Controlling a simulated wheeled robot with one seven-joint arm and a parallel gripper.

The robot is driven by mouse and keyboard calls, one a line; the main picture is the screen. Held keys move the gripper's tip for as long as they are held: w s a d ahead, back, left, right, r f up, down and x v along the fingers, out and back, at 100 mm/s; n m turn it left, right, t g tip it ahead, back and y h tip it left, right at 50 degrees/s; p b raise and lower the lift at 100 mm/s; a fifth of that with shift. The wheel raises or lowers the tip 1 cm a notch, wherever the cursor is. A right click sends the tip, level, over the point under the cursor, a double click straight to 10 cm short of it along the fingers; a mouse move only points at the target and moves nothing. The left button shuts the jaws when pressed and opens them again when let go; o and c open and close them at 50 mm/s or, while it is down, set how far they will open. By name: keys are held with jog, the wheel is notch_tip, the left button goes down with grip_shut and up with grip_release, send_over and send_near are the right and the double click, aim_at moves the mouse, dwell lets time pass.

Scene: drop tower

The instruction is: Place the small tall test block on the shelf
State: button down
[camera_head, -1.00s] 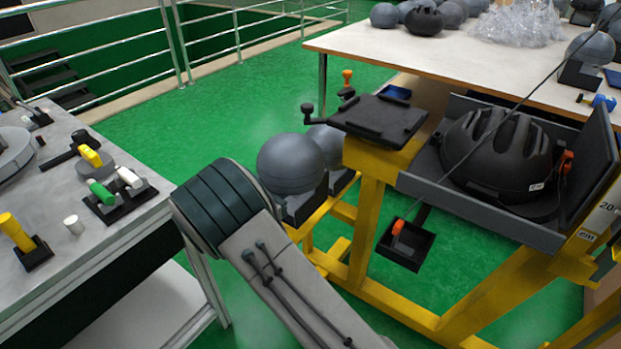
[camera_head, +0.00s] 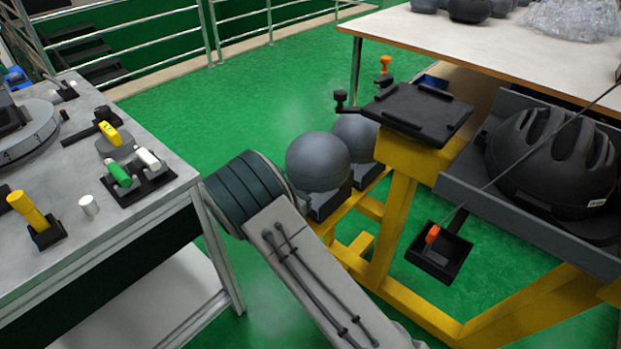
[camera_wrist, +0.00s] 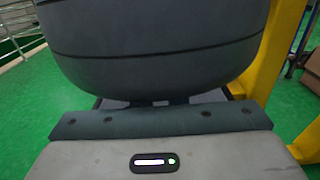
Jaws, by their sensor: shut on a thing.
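In the wrist view a large dark grey rounded block (camera_wrist: 160,45) with a thin seam fills the upper middle, directly in front of my gripper (camera_wrist: 165,101). The gripper is shut on it. The fingertips are mostly hidden under the block's lower edge. The block's top is out of the picture. Two grey ball-shaped blocks (camera_head: 317,160) stand on dark bases beside the yellow frame. I cannot tell which surface is the shelf.
The yellow frame (camera_head: 398,235) carries a black tray (camera_head: 415,108) and a black helmet (camera_head: 550,160). A bench (camera_head: 60,210) with small parts stands left. A wooden table (camera_head: 480,45) stands back right. Green floor (camera_head: 250,110) is open between them. A yellow post (camera_wrist: 283,45) rises close right of the block.

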jog(key=shift+f+b, duration=0.3)
jog(key=shift+f, duration=1)
jog(key=shift+f, duration=0.2)
jog(key=c, duration=1.5)
grip_release()
jog(key=shift+o, duration=0.2)
jog(key=shift+r, duration=0.15)
jog(key=p+v, duration=0.2)
jog(key=v, duration=1)
